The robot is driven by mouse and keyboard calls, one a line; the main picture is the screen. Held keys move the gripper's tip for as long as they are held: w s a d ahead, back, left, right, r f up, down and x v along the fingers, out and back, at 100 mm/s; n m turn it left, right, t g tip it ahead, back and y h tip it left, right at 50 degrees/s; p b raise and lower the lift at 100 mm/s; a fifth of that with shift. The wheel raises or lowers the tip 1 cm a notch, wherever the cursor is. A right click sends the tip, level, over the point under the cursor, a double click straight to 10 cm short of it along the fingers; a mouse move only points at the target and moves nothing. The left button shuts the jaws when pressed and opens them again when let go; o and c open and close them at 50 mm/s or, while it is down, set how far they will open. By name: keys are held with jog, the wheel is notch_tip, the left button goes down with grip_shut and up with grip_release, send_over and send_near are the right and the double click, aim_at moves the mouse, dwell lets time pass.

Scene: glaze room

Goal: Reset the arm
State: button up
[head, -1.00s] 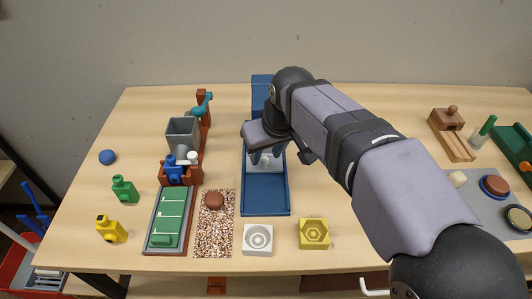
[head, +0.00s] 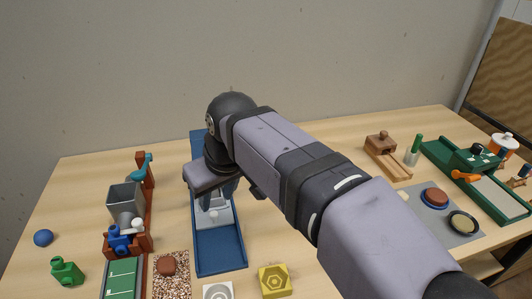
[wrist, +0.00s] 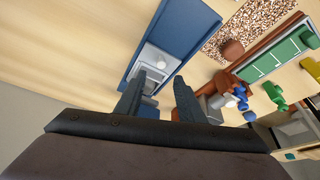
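My gripper (head: 224,198) hangs fingers-down over the long blue tray (head: 221,258) in the head view. In the wrist view my gripper (wrist: 160,77) has its two dark fingers apart, with nothing held between them. The pale grey-white block (head: 214,217) in the tray is partly hidden by the gripper in the head view. The tray (wrist: 178,32) also shows in the wrist view, ahead of the left finger. How high the fingertips are above the tray is hard to tell.
A grey hopper (head: 126,200) on a brown stand is left of the tray. A speckled strip (head: 170,287) and a yellow block (head: 275,280) are at the front. A wooden block (head: 381,143), a grey mat (head: 455,231) and a green tray (head: 487,189) are at right.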

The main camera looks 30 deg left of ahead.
jog(key=w+d+f+m+h+p, duration=0.1)
jog(key=w+d+m+p, duration=0.2)
jog(key=w+d, duration=0.6)
jog(key=d+f+m+h+p, duration=0.1)
jog(key=d+m+p, duration=0.1)
jog(key=d, duration=0.7)
jog(key=s+d+f+m+p, duration=0.1)
jog(key=d+f+m+p, duration=0.1)
jog(key=d, duration=0.8)
jog(key=d+f+m+h+p, duration=0.1)
jog(key=d+m+p, duration=0.1)
jog(key=d, duration=0.7)
jog(key=shift+s+d+f+m+h+p, duration=0.25)
jog(key=shift+f+m+h+p, duration=0.05)
jog(key=shift+f, duration=0.05)
jog(key=s+d+f+m+g+p, duration=0.1)
jog(key=s+d+f+m+p, duration=0.1)
jog(key=s+d, duration=0.7)
jog(key=shift+s+d+f+m+g+h+p, duration=0.3)
jog(key=shift+d+f+m+g+p, duration=0.15)
jog(key=shift+d+m, duration=0.35)
